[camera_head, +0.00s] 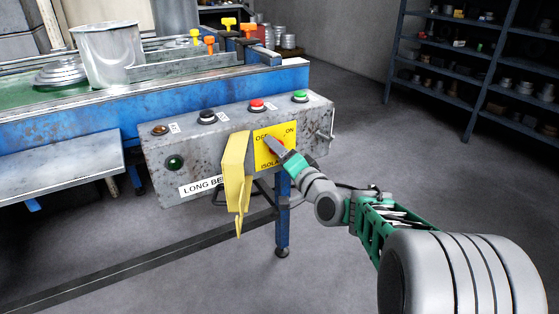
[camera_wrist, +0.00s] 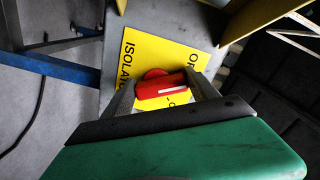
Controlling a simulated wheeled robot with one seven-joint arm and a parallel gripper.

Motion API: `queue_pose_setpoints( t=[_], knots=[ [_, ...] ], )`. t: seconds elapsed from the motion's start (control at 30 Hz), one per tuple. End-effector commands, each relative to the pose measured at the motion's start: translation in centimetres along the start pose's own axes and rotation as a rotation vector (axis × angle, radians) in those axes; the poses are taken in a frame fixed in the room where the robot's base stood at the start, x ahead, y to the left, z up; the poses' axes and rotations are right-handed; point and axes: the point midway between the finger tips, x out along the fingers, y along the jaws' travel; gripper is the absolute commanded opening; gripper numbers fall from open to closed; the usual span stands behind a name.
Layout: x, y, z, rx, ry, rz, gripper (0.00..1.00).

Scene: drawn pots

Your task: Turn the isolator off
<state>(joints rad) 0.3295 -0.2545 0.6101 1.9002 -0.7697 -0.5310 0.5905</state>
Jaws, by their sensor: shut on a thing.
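The isolator is a red knob (camera_wrist: 160,86) on a yellow plate (camera_head: 268,156), at the right part of the control box. The plate also shows in the wrist view (camera_wrist: 150,40), with ISOLATOR lettering partly covered. A white line on the knob's grip runs nearly level in the wrist view, across the lettering's direction. My gripper (camera_head: 270,142) reaches in from the lower right. In the wrist view its two fingers (camera_wrist: 163,93) are closed on the knob's grip, one on each side. In the head view my gripper hides most of the knob.
A yellow flap (camera_head: 236,170) stands out just left of the plate. The grey control box (camera_head: 212,150) carries a red button (camera_head: 256,105), a green button (camera_head: 299,96) and a side lever (camera_head: 325,135). A blue bench leg (camera_head: 282,220) is below. Open floor lies right.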

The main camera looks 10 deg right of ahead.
Motion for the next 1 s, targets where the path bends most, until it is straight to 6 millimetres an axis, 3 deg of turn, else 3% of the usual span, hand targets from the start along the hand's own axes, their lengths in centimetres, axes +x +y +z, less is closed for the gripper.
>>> queue_pose_setpoints(
  t=[0.4, 1.0],
  knots=[
    [-0.01, 0.39, 0.22, -0.233, 0.000, 0.000, 0.28],
    [-0.01, 0.31, 0.18, -0.277, -0.002, 0.002, 0.28]
  ],
)
